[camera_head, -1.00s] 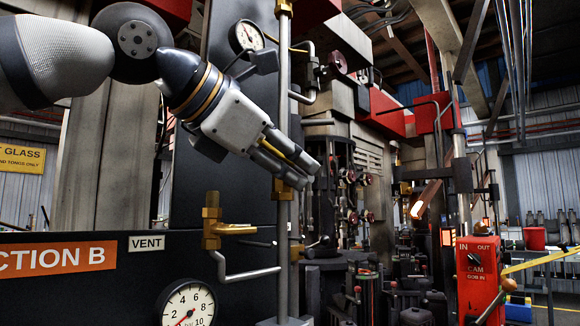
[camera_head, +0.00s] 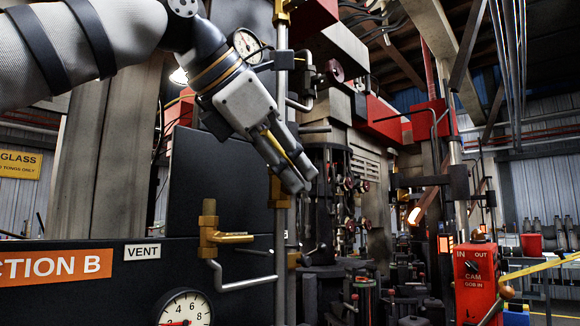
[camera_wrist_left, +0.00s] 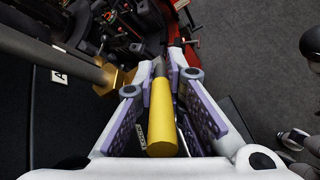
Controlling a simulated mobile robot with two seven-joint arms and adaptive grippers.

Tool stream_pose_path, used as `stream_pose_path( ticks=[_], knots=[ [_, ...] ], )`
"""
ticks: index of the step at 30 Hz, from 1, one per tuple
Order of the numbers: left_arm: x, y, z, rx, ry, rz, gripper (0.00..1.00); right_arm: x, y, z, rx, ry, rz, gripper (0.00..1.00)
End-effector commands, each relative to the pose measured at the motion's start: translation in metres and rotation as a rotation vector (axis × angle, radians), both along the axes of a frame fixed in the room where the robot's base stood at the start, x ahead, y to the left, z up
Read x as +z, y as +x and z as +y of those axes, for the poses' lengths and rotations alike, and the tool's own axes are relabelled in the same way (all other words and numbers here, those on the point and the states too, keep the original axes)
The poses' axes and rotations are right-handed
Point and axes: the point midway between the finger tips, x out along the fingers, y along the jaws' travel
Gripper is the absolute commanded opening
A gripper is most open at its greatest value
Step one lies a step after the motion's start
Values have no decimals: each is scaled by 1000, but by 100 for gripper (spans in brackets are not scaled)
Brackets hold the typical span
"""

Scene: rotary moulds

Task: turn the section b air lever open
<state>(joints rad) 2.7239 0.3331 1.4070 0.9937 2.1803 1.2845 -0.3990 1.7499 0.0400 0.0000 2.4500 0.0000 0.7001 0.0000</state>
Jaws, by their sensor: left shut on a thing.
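The air lever's yellow handle (camera_wrist_left: 162,118) lies lengthwise between the fingers of my left gripper (camera_wrist_left: 175,90) in the left wrist view. In the head view my left gripper (camera_head: 299,180) slants down to the right, in front of the upright pipe, with a thin yellow strip of the handle (camera_head: 288,148) between its fingers. It is shut on the handle. A brass fitting (camera_head: 280,192) sits on the pipe just below the fingers; it also shows in the wrist view (camera_wrist_left: 115,80). The fingers hide the lever's joint. My right gripper is not in view.
The upright pipe (camera_head: 281,240) stands close behind the gripper. To the left are a brass vent valve (camera_head: 209,235) with a yellow handle, the VENT label (camera_head: 142,252), the orange section B sign (camera_head: 55,266) and a dial gauge (camera_head: 185,309). A red cam box (camera_head: 476,278) stands right.

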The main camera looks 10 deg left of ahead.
Motion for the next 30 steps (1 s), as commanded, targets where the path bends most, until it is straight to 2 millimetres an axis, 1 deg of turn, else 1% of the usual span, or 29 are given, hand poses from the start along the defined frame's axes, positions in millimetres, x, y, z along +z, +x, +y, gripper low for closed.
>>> stream_pose_path(
  ticks=[1, 2, 3, 14, 17, 24, 27, 30],
  knots=[
    [-3, 0, -1, -2, 4, 6, 15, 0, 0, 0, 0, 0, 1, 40],
    [-3, 0, -1, -2, 4, 6, 22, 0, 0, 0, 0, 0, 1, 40],
    [-3, 0, -1, -2, 4, 6, 31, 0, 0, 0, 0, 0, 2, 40],
    [1, -1, 1, -1, 1, 2, 32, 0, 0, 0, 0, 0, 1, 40],
    [11, -12, 9, 0, -2, -1, 32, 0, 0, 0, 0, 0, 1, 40],
    [48, -55, 39, 0, -1, 0, 32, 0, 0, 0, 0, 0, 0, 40],
    [59, -68, 48, 0, 2, 1, 32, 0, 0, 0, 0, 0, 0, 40],
    [66, -76, 54, -1, 3, 3, 32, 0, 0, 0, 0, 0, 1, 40]
  ],
)
